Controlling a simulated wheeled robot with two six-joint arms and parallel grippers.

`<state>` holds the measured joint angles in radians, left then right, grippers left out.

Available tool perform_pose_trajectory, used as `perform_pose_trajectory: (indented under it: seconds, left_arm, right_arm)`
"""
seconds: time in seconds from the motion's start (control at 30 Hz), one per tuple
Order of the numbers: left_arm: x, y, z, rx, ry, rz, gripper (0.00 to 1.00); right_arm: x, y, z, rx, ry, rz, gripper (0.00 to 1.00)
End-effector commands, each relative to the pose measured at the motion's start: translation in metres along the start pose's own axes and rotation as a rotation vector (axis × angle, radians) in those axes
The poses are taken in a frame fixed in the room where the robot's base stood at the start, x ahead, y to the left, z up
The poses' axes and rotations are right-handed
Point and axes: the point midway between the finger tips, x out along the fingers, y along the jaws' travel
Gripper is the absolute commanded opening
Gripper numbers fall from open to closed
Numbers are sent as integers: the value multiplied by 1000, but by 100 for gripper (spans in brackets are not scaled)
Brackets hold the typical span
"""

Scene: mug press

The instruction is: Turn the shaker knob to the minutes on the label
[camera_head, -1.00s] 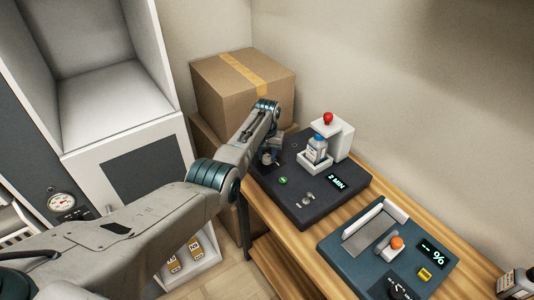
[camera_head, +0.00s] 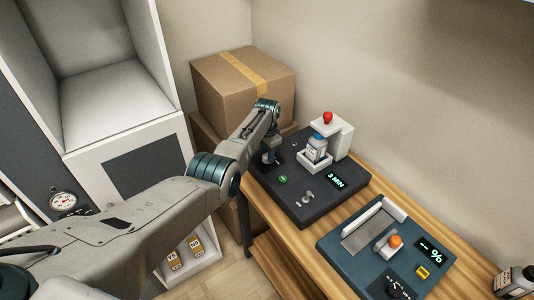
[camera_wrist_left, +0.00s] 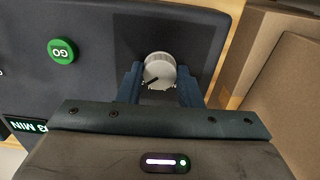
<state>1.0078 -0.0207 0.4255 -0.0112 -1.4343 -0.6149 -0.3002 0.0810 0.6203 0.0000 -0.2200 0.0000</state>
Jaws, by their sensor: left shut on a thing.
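The shaker (camera_head: 265,190) is a dark slab on the wooden bench, with a lit display (camera_head: 335,181) reading 3 MIN. Its white ridged knob (camera_wrist_left: 159,68) has a dark pointer line and shows in the left wrist view. My left gripper (camera_wrist_left: 160,82) is shut on the knob, one finger on each side. In the head view the gripper (camera_head: 268,158) is at the far left part of the shaker, and the knob is hidden. A labelled bottle (camera_head: 318,145) stands in a white holder on the shaker; its label is too small to read. My right gripper is not in view.
A green GO button (camera_wrist_left: 61,51) sits on the shaker. A red knob (camera_head: 327,117) tops the white post behind the bottle. A blue device with a % display (camera_head: 430,251) stands nearer on the bench (camera_head: 400,207). A cardboard box (camera_head: 240,88) stands close behind the gripper.

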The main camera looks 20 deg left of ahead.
Motion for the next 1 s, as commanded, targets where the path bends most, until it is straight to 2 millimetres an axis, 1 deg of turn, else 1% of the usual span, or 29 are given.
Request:
perform_pose_trajectory:
  seconds: [0.03,0.53,0.57,0.63,0.67,0.9,1.0]
  left_arm:
    - [-2,-1,-1,7,5,-3,9]
    - [-3,-1,-2,23,5,-4,9]
    - [-3,-1,-2,23,5,-4,38]
    - [-2,-1,-1,23,4,-3,52]
    - [-2,-1,-1,23,4,-3,54]
    - [-1,0,-1,22,2,-1,54]
    - [-4,0,-1,22,2,-1,54]
  right_arm:
    - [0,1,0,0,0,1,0]
    - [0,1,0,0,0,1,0]
    - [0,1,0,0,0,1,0]
    - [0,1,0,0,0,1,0]
    - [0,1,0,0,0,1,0]
    - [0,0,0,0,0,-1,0]
    - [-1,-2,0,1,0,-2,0]
